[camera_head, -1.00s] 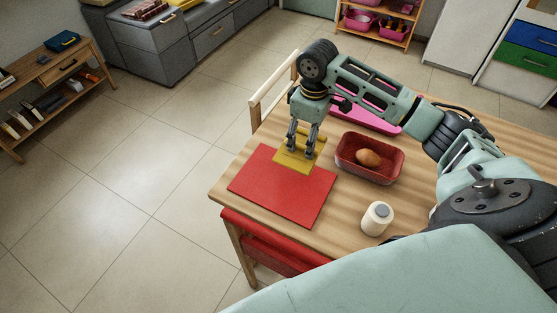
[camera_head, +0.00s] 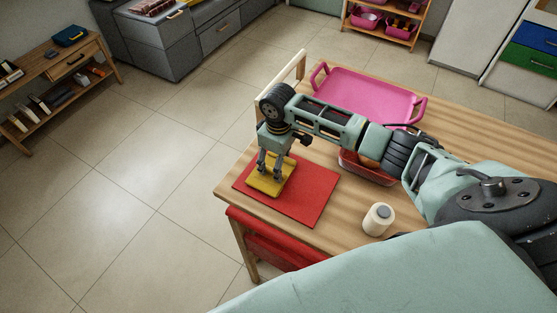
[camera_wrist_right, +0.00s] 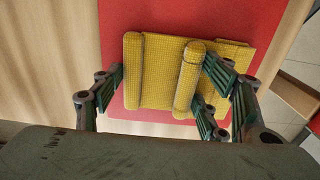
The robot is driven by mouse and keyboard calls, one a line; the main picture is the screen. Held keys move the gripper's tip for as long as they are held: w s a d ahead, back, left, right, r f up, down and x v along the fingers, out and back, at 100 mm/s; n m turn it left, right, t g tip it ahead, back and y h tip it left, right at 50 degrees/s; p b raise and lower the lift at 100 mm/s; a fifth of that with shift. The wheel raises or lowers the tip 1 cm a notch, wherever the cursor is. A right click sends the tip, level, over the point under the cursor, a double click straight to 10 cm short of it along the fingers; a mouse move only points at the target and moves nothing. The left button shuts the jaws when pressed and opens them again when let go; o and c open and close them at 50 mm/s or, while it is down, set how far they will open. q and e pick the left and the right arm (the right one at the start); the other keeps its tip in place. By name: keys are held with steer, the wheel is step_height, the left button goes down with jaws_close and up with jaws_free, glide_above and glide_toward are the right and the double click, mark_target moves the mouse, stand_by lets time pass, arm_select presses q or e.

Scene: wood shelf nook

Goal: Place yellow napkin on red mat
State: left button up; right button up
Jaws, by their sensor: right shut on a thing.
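The yellow napkin (camera_head: 268,189) is a folded woven cloth with raised, rolled folds. It is over the left part of the flat red mat (camera_head: 312,196) on the wooden table. My right gripper (camera_head: 270,175) points down with its fingers at the napkin and is shut on it. In the right wrist view the napkin (camera_wrist_right: 162,70) lies between the fingers, with the red mat (camera_wrist_right: 170,16) behind it. I cannot tell whether the napkin touches the mat. My left gripper is out of view.
A pink tray (camera_head: 365,88) lies at the back of the table. A red container (camera_head: 367,174) with a brown item is partly hidden under my arm. A white cylinder (camera_head: 378,219) stands right of the mat. A wooden chair back (camera_head: 282,88) rises at the far edge.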

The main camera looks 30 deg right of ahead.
steer(key=o, duration=1.2)
steer(key=shift+f, duration=0.1)
steer(key=shift+c, duration=0.2)
step_height(320, 180, up, 12)
steer(key=shift+b, duration=0.3)
steer(key=shift+r, duration=0.2)
